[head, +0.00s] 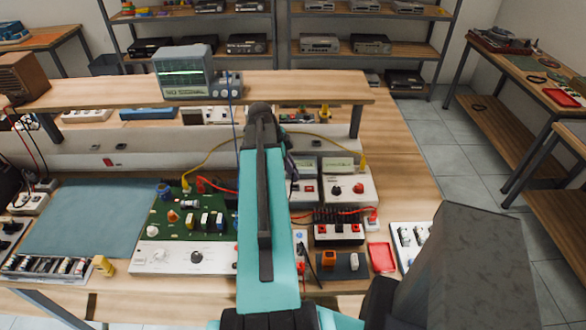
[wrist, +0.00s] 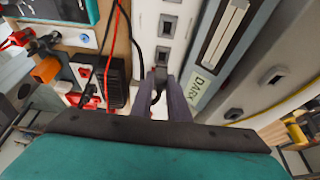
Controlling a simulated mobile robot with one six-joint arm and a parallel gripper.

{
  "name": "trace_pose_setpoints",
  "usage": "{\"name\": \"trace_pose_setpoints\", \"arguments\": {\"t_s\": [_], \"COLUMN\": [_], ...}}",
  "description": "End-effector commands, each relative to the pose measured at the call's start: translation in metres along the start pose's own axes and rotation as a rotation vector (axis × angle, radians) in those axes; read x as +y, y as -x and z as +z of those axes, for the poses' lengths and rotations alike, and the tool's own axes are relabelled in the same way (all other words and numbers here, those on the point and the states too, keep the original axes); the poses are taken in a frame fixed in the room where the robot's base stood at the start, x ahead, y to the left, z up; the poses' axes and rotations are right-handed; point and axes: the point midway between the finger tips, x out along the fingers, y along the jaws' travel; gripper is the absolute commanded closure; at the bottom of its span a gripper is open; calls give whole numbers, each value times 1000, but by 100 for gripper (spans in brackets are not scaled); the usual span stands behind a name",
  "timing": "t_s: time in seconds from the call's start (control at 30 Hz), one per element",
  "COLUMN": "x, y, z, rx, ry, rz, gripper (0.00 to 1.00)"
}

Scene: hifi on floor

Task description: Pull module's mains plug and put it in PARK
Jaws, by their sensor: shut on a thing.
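In the wrist view my gripper (wrist: 163,85) is shut on a dark plug (wrist: 161,74) at the white socket strip (wrist: 166,25). A black cable (wrist: 156,97) curls from the plug between the fingers. I cannot tell whether the plug is seated in an outlet or just clear of it. A strip with a label that seems to read PARK (wrist: 203,80) lies just right of the fingers. In the head view my arm hides the fingertips and plug. I cannot tell which unit is the module.
In the head view a green circuit board (head: 183,222) and blue mat (head: 85,218) lie left of my arm. Meters (head: 348,188) and a red tray (head: 381,257) are on the right. An oscilloscope (head: 183,72) stands on the raised shelf (head: 300,87). Red leads (wrist: 110,45) run near my gripper.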

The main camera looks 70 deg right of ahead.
Motion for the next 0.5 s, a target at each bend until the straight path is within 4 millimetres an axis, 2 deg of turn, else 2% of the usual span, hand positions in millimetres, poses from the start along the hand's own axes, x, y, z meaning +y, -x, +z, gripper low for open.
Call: {"name": "trace_pose_setpoints", "arguments": {"t_s": [0.2,0.5], "x": [0,0], "y": [-12,-17], "z": [5,7], "rx": [0,0], "ry": [0,-1], "rz": [0,0], "gripper": [100,100]}}
